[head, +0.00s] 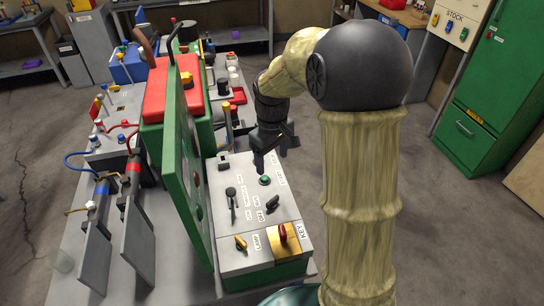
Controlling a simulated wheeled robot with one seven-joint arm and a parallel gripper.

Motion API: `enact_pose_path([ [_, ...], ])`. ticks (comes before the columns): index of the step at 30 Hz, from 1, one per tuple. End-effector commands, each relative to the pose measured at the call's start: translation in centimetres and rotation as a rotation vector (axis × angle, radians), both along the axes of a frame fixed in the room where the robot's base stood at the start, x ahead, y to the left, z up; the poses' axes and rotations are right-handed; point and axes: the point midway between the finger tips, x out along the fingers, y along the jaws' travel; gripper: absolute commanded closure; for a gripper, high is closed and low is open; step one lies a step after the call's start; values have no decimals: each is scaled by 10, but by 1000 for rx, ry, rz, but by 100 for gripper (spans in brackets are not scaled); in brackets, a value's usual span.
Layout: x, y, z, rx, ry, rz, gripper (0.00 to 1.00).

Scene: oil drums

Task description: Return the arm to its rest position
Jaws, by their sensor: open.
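My arm rises at the right of the head view, pale yellow with a black elbow joint, and bends down and away toward the table. My dark gripper (272,154) is above the far end of the grey control box (236,259), just beyond a green button (264,180). The gripper is open, and I see nothing between its fingers. I cannot tell whether a fingertip touches the box.
A green panel (183,185) stands upright left of the control box, with a red-topped green case (165,95) behind it. A green cabinet (489,95) stands right; open floor lies between.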

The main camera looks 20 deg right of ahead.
Motion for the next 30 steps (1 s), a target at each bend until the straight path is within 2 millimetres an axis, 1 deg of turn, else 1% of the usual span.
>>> enact_pose_path([
  [3,0,0,3,1,-1,0,31],
  [14,0,0,2,0,0,0,31],
  [17,-3,0,1,0,-2,-7,31],
  [19,-8,1,1,0,-13,-26,31],
  [23,-31,0,-4,1,-48,-109,31],
  [29,-87,-2,-17,19,-135,-310,31],
  [30,-99,-3,-20,25,-151,-354,31],
])
